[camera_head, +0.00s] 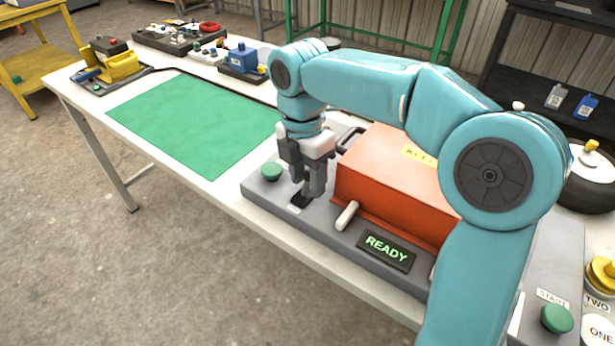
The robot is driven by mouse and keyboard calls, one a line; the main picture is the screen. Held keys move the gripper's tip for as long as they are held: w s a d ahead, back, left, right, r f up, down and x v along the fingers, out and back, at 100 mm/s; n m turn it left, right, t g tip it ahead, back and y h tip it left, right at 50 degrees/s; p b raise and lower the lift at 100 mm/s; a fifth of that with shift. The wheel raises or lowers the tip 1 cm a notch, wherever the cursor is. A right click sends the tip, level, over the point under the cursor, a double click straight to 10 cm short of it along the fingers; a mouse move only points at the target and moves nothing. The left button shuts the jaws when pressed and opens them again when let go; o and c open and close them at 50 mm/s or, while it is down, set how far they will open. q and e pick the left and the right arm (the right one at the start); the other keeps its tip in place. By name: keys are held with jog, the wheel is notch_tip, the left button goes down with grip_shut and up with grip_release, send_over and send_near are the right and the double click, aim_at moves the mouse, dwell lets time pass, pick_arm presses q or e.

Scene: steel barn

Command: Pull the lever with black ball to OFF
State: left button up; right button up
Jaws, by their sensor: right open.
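My right gripper (307,190) is open and points down at the left part of the grey panel base (280,207). Its fingertips are low over a small dark patch (299,201) on the panel; I cannot tell whether they touch anything. No black ball shows clearly; the gripper may hide the lever. A green button (271,171) sits just left of the fingers. A white handle (347,215) sticks out at the front, right of the gripper. A display (386,251) reads READY. My left gripper is out of view.
An orange box (385,165) stands on the panel right of the gripper, partly behind my arm. A green mat (195,123) lies clear on the white table. A blue device (243,60) and a yellow one (118,64) stand behind it. A green START button (557,318) is at right.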

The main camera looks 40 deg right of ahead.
grip_shut()
jog(key=h, duration=0.1)
jog(key=a+h+p, duration=0.1)
jog(key=h, duration=0.1)
jog(key=shift+s+a+r+t, duration=0.15)
jog(key=shift+t, duration=0.25)
jog(key=shift+s+a+t+h, duration=0.1)
jog(key=shift+a+t+h, duration=0.2)
jog(key=shift+h, duration=0.65)
jog(key=shift+s+a+t+h, duration=0.1)
jog(key=shift+a+t+h, duration=0.2)
jog(key=shift+h, duration=0.65)
jog(key=shift+a, duration=0.1)
